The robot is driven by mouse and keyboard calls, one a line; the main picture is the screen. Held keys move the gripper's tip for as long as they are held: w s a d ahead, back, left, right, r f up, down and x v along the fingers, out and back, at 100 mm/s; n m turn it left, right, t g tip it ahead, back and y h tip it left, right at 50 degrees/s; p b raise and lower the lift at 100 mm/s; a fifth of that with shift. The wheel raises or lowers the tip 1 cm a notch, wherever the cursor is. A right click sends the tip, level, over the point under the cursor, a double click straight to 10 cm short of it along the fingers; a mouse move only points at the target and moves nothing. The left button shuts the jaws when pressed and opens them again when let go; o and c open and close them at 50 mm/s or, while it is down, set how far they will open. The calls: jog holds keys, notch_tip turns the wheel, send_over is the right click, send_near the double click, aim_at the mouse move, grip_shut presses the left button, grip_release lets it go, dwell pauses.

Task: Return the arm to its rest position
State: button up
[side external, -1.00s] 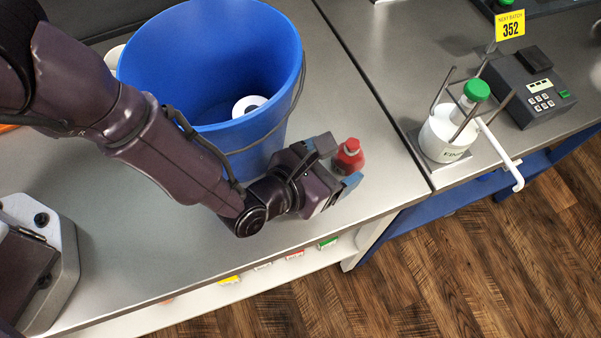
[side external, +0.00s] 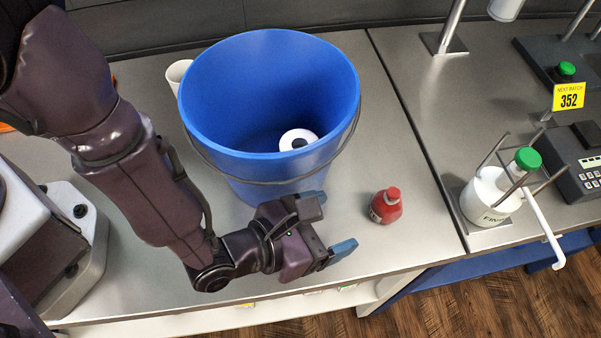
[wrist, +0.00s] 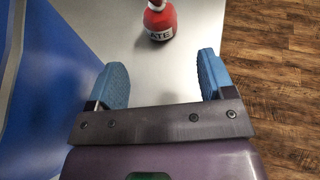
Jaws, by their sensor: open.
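My gripper (side external: 330,228) is open and empty in front of the blue bucket, low over the steel bench. Its two blue fingertips are spread apart, and they also show in the wrist view (wrist: 163,80). A small red bottle (side external: 386,206) stands upright on the bench to the right of the fingertips, apart from them. The bottle shows in the wrist view (wrist: 160,22) beyond the fingers, with part of a label reading "ATE"; its top is cut off there.
The blue bucket (side external: 240,160) stands close behind my gripper, with a white ring-shaped thing (side external: 298,141) inside. A white cup (side external: 177,72) is behind it. At right are a white vessel with a green cap (side external: 490,196) in a pronged holder and a keypad device (side external: 580,160). Bench is clear around the bottle.

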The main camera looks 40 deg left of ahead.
jog(key=w+d+r+n+g+y, duration=0.1)
jog(key=w+d+r+n, duration=0.25)
jog(key=r+n, duration=0.45)
jog(key=w+d+r+n+y, duration=0.1)
jog(key=w+d+r+n, duration=0.4)
jog(key=n, duration=0.6)
jog(key=w+a+r+n+y, duration=0.2)
jog(key=a+r+n+y, duration=0.15)
jog(key=a+r, duration=0.45)
jog(key=w+a+r+n+y, duration=0.15)
jog(key=a+r+n, duration=0.35)
jog(key=a, duration=0.8)
jog(key=s+a+r+n+g+y, duration=0.1)
jog(key=s+a+r+n, duration=0.1)
jog(key=a, duration=0.4)
jog(key=s+a+r+n+g+y, duration=0.1)
jog(key=a+n, duration=0.1)
jog(key=a, duration=0.3)
jog(key=s+a+n+g+h, duration=0.1)
jog(key=s+a+n, duration=0.3)
jog(key=s+a, duration=0.3)
jog(key=s+a+n+g+h, duration=0.1)
jog(key=s+a+n, duration=0.4)
jog(key=s, duration=0.6)
jog(key=shift+a+r+g+h, duration=0.3)
jog(key=shift+a+g, duration=0.4)
jog(key=shift+a, duration=0.15)
jog(key=shift+n, duration=0.25)
